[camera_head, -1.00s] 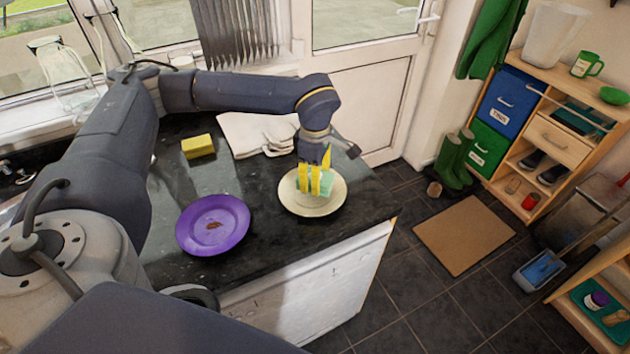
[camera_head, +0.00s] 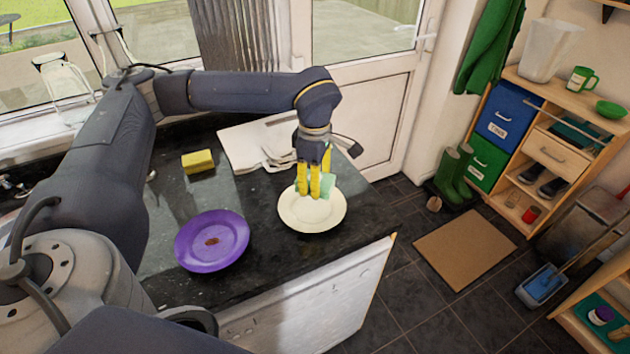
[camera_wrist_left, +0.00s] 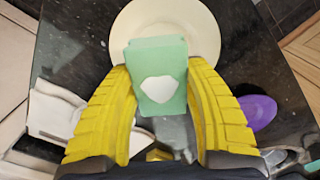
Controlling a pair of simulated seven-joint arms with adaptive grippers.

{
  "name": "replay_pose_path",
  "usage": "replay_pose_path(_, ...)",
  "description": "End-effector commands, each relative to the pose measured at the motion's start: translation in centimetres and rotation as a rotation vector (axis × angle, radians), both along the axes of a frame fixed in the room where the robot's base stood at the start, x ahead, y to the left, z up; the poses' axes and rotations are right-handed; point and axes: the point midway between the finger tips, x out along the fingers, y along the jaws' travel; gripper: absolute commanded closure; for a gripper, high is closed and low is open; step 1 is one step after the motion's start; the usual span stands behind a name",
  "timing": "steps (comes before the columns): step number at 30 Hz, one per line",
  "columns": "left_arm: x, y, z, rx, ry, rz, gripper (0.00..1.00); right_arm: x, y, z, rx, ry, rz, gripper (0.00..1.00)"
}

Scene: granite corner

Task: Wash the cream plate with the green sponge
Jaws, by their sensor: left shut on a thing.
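The cream plate (camera_head: 312,217) lies on the dark worktop near its right end; it also shows in the left wrist view (camera_wrist_left: 202,30). My left gripper (camera_head: 316,190), with yellow fingers, is shut on the green sponge (camera_head: 328,184) over the far part of the plate. In the left wrist view the green sponge (camera_wrist_left: 157,58) sits between the two yellow fingers and has a white patch on its face. I cannot tell whether the sponge touches the plate. The visible part of the plate looks clean. My right gripper is not in view.
A purple plate (camera_head: 225,232) with a brown stain lies left of the cream plate. A yellow sponge (camera_head: 198,161) and a white cloth (camera_head: 247,146) lie farther back. The worktop (camera_head: 268,280) ends at the front and right. A wooden shelf unit (camera_head: 545,120) stands right.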

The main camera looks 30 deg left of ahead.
Motion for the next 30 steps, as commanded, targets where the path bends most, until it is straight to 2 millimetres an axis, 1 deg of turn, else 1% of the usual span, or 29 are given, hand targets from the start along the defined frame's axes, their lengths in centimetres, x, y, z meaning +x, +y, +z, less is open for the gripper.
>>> replay_pose_path(5, 0.0, 0.0, 0.4, 0.0, -0.001, 0.0, 0.74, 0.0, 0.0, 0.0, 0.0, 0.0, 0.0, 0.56)
replay_pose_path(17, 0.0, 0.0, 2.9, 0.0, -0.001, 0.0, 0.74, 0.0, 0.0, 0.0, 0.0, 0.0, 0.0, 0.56)
replay_pose_path(30, 0.0, 0.0, 3.0, 0.0, 0.0, 0.0, 0.74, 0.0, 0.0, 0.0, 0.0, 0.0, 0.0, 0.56)
